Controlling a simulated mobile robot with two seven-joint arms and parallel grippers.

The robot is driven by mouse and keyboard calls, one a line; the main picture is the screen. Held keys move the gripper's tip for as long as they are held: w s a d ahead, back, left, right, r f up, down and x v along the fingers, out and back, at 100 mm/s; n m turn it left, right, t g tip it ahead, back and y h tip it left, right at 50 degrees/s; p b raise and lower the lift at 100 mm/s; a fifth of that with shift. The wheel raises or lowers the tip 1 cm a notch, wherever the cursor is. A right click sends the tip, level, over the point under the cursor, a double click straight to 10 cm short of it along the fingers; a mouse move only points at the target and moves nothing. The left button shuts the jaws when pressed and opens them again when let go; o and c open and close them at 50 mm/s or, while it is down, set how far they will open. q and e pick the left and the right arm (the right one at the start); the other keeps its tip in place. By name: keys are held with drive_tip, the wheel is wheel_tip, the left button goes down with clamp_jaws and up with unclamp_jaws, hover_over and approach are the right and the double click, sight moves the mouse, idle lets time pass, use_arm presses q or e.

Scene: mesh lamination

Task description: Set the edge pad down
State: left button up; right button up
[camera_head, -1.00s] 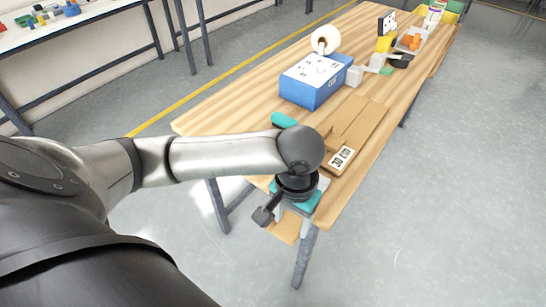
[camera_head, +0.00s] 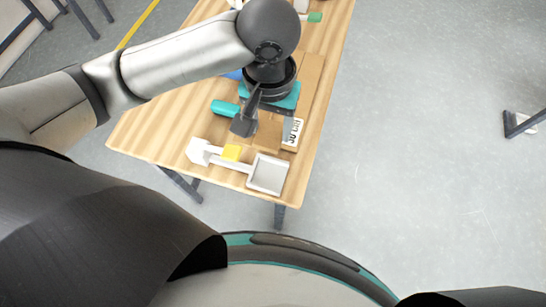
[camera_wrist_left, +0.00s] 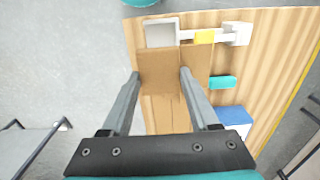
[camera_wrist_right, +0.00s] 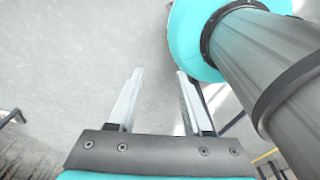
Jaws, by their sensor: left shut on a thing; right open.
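My left gripper (camera_wrist_left: 160,73) is shut on a brown, flat-sided piece, which I take to be the edge pad (camera_wrist_left: 159,66). It spans between the two fingers. In the head view my left gripper (camera_head: 266,130) is over the near end of the table, and the pad (camera_head: 268,139) shows partly below it. Whether the pad touches what lies under it I cannot tell. A brown cardboard sheet (camera_head: 313,75) lies by the gripper, with a black-and-white label (camera_head: 293,131). My right gripper (camera_wrist_right: 159,74) is open and empty, above the grey floor.
A white device with a square tray (camera_head: 267,173) and a yellow block (camera_head: 231,152) stands at the table's near edge. A teal object (camera_head: 224,108) lies left of the gripper. A blue box (camera_wrist_left: 235,117) is farther along. Bare wood (camera_head: 160,115) lies to the left.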

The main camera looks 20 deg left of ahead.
use_arm(q)
wheel_tip(320, 180, down, 16)
drive_tip(key=b, duration=0.3)
drive_tip(key=shift+s+b, duration=0.15)
drive_tip(key=shift+b, duration=0.25)
wheel_tip(320, 180, down, 3)
drive_tip(key=shift+a+r+b, duration=0.1)
drive_tip(key=shift+b, duration=0.3)
drive_tip(key=shift+f, duration=0.3)
use_arm(e)
drive_tip(key=f, duration=0.3)
drive_tip(key=s+f, duration=0.1)
drive_tip(key=f, duration=0.1)
drive_tip(key=shift+a, duration=0.35)
use_arm(q)
drive_tip(key=shift+f, duration=0.1)
drive_tip(key=shift+f, duration=0.35)
use_arm(e)
drive_tip(key=shift+r, duration=0.1)
use_arm(q)
drive_tip(key=shift+f, duration=0.1)
use_arm(e)
drive_tip(key=shift+d, duration=0.1)
